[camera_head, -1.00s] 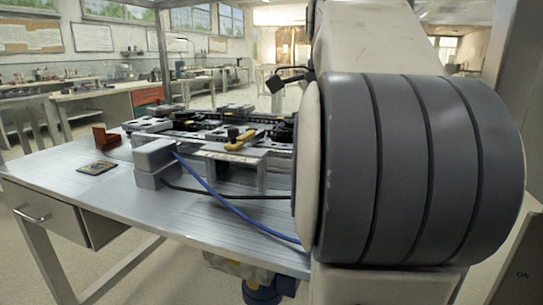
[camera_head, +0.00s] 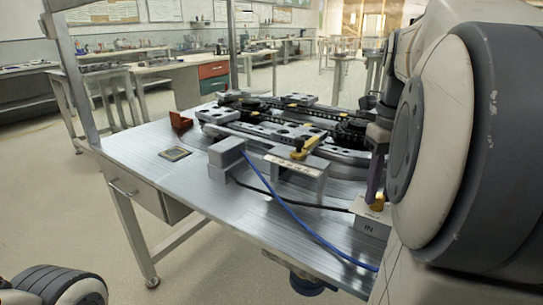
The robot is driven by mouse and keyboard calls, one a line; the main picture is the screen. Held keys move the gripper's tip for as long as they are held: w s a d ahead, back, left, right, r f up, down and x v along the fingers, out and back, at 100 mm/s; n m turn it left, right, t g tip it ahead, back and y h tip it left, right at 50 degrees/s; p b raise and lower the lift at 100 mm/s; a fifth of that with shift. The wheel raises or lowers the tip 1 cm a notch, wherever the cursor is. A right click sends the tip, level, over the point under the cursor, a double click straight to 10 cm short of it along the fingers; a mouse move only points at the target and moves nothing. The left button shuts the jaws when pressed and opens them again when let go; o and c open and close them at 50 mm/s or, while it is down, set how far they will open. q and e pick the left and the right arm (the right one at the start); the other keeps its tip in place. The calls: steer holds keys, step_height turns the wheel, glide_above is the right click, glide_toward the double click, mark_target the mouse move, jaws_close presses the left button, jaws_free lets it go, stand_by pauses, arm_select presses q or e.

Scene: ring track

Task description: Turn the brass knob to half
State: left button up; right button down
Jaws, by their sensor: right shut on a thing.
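The brass knob (camera_head: 378,203) shows as a small yellow patch on a pale box (camera_head: 370,220) marked IN, at the table's right side. My right gripper (camera_head: 375,190) reaches down onto it from above and is shut on it. The gripper's fingers cover much of the knob, so how far it is turned cannot be told. My left gripper is out of view; only a rounded part of my left arm shows at the bottom left corner.
The table's front left is clear.

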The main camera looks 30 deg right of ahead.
steer(key=shift+s+m+p, duration=0.1)
steer(key=shift+m+p, duration=0.65)
steer(key=shift+m, duration=0.35)
steer(key=c, duration=0.6)
jaws_free()
